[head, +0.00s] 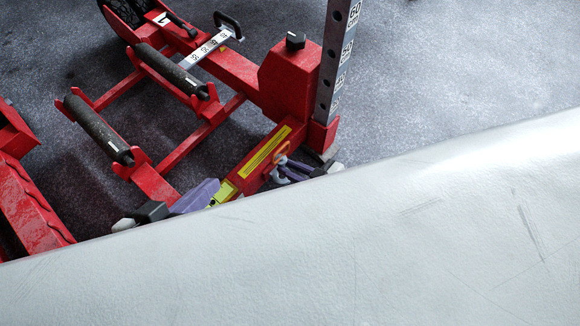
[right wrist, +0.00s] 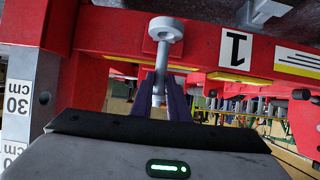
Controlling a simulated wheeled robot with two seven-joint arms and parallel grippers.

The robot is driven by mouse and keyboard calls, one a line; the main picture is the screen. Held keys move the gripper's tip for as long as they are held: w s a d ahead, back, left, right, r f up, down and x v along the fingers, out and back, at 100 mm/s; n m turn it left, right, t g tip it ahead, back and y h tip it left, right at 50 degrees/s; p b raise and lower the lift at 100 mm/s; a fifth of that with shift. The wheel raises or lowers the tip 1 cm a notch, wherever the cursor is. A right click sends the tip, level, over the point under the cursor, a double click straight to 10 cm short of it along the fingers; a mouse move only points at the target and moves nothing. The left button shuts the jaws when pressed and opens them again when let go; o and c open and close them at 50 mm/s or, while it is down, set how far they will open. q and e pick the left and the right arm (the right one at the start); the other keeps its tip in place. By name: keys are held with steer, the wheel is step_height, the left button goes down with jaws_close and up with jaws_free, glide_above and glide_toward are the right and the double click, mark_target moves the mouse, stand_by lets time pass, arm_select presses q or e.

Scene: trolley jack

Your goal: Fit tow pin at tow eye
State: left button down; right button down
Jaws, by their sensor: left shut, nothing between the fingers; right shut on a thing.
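My right gripper (head: 285,172) has purple fingers and is low on the red frame in the head view. In the right wrist view its fingers (right wrist: 162,88) are shut on a grey shaft, which I take as the tow pin (right wrist: 160,62). A round grey head with a hole shows above the shaft, against a red beam. I cannot tell whether the pin touches the beam. An orange ring (head: 281,153) is by the right fingertips in the head view; I cannot tell what it belongs to. My left gripper (head: 212,187) is shut and empty beside the beam. The tow eye is not clearly identifiable.
The red frame carries two black rollers (head: 95,128) and an upright post (head: 339,60) with centimetre marks. A pale surface (head: 350,250) covers the lower head view and hides what is below. Open grey floor (head: 450,70) is at the right.

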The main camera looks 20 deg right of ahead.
arm_select(q)
steer(key=shift+r, duration=0.15)
arm_select(e)
steer(key=shift+w+r, duration=0.1)
stand_by(0.3)
stand_by(0.4)
arm_select(q)
steer(key=shift+f, duration=0.25)
arm_select(e)
steer(key=shift+f, duration=0.35)
arm_select(q)
steer(key=shift+r, duration=0.25)
stand_by(0.9)
steer(key=shift+f+b, duration=0.5)
steer(key=shift+f, duration=0.05)
arm_select(e)
steer(key=shift+f, duration=0.75)
arm_select(q)
steer(key=shift+r+b, duration=0.15)
steer(key=shift+b, duration=0.2)
arm_select(e)
steer(key=shift+f, duration=0.55)
arm_select(q)
steer(key=shift+w, duration=0.1)
arm_select(e)
steer(key=shift+f, duration=0.55)
steer(key=shift+f, duration=0.3)
